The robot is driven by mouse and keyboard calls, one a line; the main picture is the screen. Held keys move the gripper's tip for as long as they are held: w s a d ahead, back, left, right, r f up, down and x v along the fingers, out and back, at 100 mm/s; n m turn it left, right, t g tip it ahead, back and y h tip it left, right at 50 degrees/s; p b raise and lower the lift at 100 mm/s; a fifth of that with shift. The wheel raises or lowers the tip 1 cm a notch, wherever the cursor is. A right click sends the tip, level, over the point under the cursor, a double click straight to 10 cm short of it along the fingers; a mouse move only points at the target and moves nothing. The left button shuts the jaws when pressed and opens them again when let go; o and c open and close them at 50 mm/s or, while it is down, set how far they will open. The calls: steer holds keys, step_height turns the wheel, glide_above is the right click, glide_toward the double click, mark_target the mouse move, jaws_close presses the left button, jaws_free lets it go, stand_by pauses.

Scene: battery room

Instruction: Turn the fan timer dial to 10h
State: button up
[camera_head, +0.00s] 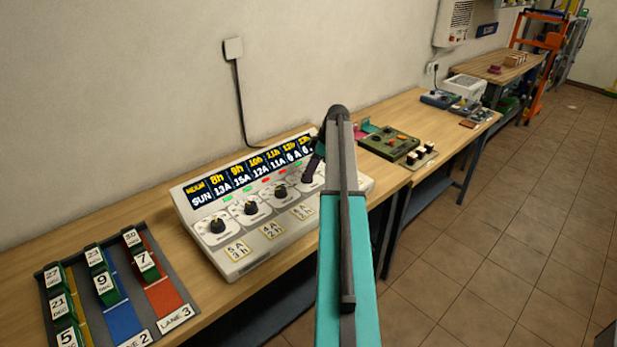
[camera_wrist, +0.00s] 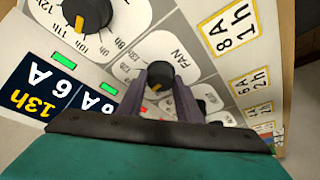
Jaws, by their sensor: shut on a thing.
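A white control panel (camera_head: 245,262) with a row of black dials stands on the wooden bench. In the wrist view a black dial (camera_wrist: 160,72) sits beside the word FAN, with a yellow mark on the edge facing my gripper. My gripper (camera_wrist: 159,82) is shut on this dial, one dark finger on each side. The small hour marks around it are partly hidden by the fingers and too blurred to tell which one the mark meets.
A neighbouring dial (camera_wrist: 88,12) is close to my fingers. A display strip (camera_head: 250,166) runs along the panel's back. A lane rack (camera_head: 70,258) with numbered green blocks is at the left. A green box (camera_head: 388,144) is to the right, and open floor (camera_head: 480,240) lies beyond.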

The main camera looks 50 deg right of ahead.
steer(key=shift+w+n, duration=0.1)
steer(key=shift+n, duration=0.4)
steer(key=o, duration=1)
steer(key=shift+o, duration=0.2)
steer(key=shift+r+b, duration=0.1)
steer(key=shift+b, duration=0.2)
steer(key=b+v, duration=0.3)
steer(key=v, duration=1)
steer(key=shift+d+r, duration=0.25)
steer(key=shift+r, duration=0.1)
